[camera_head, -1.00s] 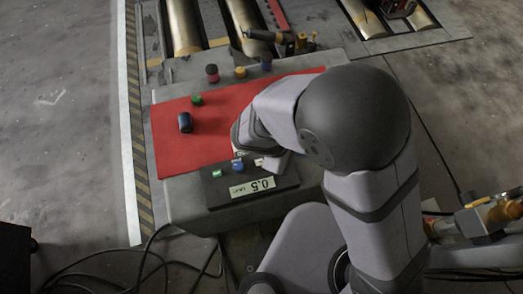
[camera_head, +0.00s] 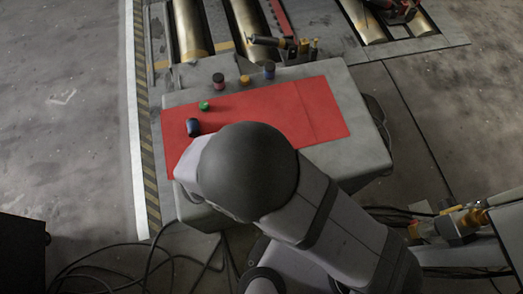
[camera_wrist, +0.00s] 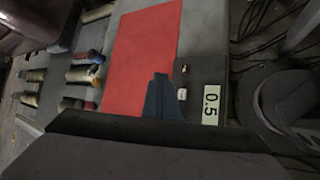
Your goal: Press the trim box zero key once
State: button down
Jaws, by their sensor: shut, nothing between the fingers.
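The trim box (camera_wrist: 205,73) is dark, with a pale display (camera_wrist: 210,105) reading 0.5. A white key (camera_wrist: 182,93) and a smaller pale key (camera_wrist: 185,68) show on it in the wrist view. I cannot read which is the zero key. My gripper (camera_wrist: 161,80) is shut and empty. In the wrist view its dark blue fingertips appear beside the white key, against the red mat's edge; touching or apart cannot be told. In the head view my arm hides the gripper and the trim box.
The red mat (camera_head: 270,110) covers much of the grey bench (camera_head: 355,100). A dark blue cylinder (camera_head: 193,127) and a green piece (camera_head: 204,106) are on it. Red (camera_head: 218,81), yellow (camera_head: 244,80) and blue (camera_head: 269,69) pieces stand behind. Rollers (camera_head: 190,35) lie beyond.

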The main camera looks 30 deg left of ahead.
jog(key=shift+f, duration=0.15)
notch_tip(320, 180, down, 9)
jog(key=b, duration=0.7)
jog(key=shift+r, duration=0.2)
jog(key=shift+f, duration=0.15)
dwell(1.7)
jog(key=shift+f+b, duration=0.25)
jog(key=shift+b, duration=0.2)
jog(key=shift+f+b, duration=0.35)
dwell(0.6)
dwell(0.4)
jog(key=shift+r+p, duration=0.65)
jog(key=shift+r, duration=0.15)
jog(key=shift+r, duration=0.1)
jog(key=shift+r+p, duration=2)
jog(key=shift+r, duration=0.45)
